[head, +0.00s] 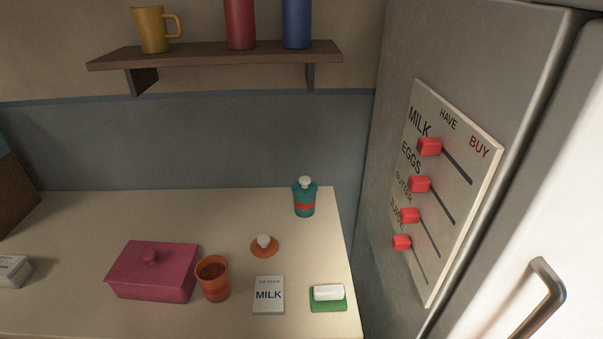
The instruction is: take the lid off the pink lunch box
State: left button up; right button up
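The pink lunch box (153,283) stands on the counter at the lower left of the head view. Its pink lid (172,257) lies on top and covers the box, with a small round knob (150,257) in the middle of it. The inside of the box is hidden. Neither of my grippers shows in the head view.
An orange cup (213,284) stands close to the box's right side. An orange disc with a white knob (264,247), a milk card (268,301), a green tray (328,304) and a teal bottle (304,198) are farther right. A shelf (215,57) hangs above. The counter behind the box is clear.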

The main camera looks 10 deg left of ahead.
aim_at(141, 263)
jog(key=u, duration=1.45)
